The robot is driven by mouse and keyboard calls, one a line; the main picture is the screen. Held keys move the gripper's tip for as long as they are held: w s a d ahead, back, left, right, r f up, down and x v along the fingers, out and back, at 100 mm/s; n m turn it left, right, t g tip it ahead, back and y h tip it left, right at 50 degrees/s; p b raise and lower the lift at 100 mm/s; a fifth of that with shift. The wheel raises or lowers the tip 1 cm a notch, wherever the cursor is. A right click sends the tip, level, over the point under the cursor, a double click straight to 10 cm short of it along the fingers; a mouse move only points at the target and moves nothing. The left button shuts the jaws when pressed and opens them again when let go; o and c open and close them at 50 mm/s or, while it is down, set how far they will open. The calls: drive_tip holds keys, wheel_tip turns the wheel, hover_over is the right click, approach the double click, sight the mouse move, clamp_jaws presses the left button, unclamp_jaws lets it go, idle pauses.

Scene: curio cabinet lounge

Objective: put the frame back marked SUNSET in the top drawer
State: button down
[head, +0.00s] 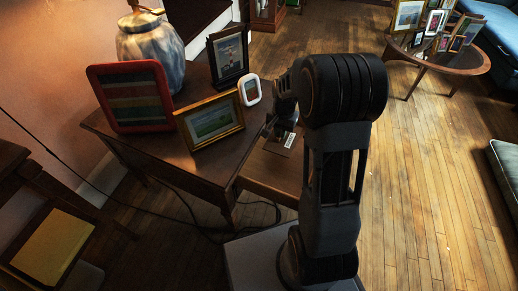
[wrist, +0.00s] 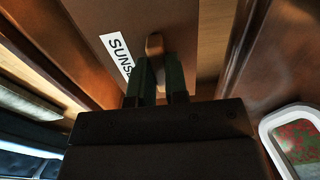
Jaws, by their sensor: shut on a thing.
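The frame back (wrist: 185,20) is a flat brown board with a white label whose visible letters read "SUNS"; my gripper hides the rest. My gripper (wrist: 161,70) is shut on a small tan tab that stands out from this board. In the head view, a white label shows on brown wood (head: 289,140) just below my gripper (head: 284,124), beside the table's right side. A brown wooden surface (head: 270,172) juts out there, seemingly the pulled-out drawer; my arm partly covers it. I cannot tell whether the board touches the drawer's bottom.
The wooden side table (head: 200,165) holds a red frame (head: 99,88), a gold frame (head: 178,119), a black frame (head: 214,62), a small white frame (head: 252,103) and a blue-white lamp (head: 150,50). The white frame is near my gripper in the wrist view (wrist: 271,132).

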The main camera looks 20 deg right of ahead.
wheel_tip(320, 180, down, 10)
drive_tip(key=b, duration=0.4)
drive_tip(key=shift+r, duration=0.2)
drive_tip(key=shift+f, duration=0.15)
drive_tip(key=c, duration=1.1)
unclamp_jaws()
wheel_tip(320, 180, up, 12)
drive_tip(key=p, duration=0.4)
drive_tip(key=shift+p, duration=0.4)
drive_tip(key=s+a+r+n+t, duration=0.1)
drive_tip(key=s+a+r+n, duration=0.1)
drive_tip(key=s, duration=0.3)
drive_tip(key=s+a+r+n+t, duration=0.1)
drive_tip(key=s+a+r+n, duration=0.2)
drive_tip(key=s+r, duration=0.1)
drive_tip(key=s+a+r+n, duration=0.3)
drive_tip(key=s, duration=0.4)
drive_tip(key=shift+s+r+t, duration=0.1)
drive_tip(key=shift+r+t, duration=0.15)
drive_tip(key=shift+t, duration=0.15)
